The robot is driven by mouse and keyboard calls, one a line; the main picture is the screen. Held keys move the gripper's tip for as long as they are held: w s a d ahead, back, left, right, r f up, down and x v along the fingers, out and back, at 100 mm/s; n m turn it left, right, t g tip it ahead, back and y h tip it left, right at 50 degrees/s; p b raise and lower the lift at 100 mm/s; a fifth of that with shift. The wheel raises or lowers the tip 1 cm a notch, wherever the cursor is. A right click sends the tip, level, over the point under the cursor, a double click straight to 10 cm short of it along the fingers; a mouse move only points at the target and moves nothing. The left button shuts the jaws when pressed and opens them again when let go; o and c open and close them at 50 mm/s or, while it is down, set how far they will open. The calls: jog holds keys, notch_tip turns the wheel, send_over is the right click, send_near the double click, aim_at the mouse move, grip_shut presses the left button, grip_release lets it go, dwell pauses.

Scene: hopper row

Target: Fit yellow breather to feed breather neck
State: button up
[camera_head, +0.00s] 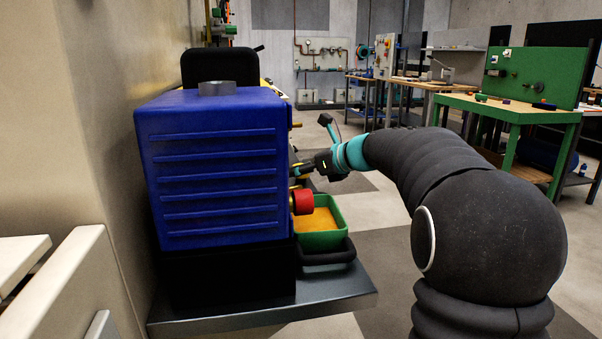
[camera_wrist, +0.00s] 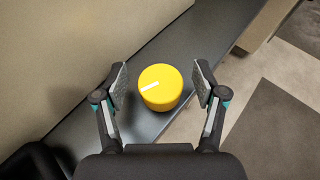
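The yellow breather (camera_wrist: 160,87) shows in the wrist view as a round yellow cap with a white mark on top. It lies between the two fingers of my gripper (camera_wrist: 160,83), with a clear gap on each side. My gripper is open and does not touch it. What is under the breather is hidden by it. In the head view my gripper (camera_head: 308,169) is beside the right side of a blue ribbed housing (camera_head: 215,165), partly hidden by my wrist. I cannot tell which part is the feed breather neck.
A red cap (camera_head: 303,201) sticks out of the housing's right side, above a green tray (camera_head: 321,239) with orange contents. A grey ledge (camera_head: 270,308) runs beneath. A grey ring (camera_head: 217,88) sits on the housing top. A green bench (camera_head: 510,108) stands at the back right.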

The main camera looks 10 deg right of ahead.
jog(key=c, duration=1)
jog(key=shift+o, duration=0.2)
jog(key=shift+r, duration=0.15)
notch_tip(320, 180, up, 4)
jog(key=shift+r+p, duration=0.2)
jog(key=shift+p, duration=0.45)
jog(key=s+d+r+p, duration=0.1)
jog(key=d+r, duration=0.5)
jog(key=d, duration=0.5)
jog(key=shift+s+d+r+p, duration=0.15)
jog(key=shift+s+d+p, duration=0.15)
jog(key=shift+s, duration=0.1)
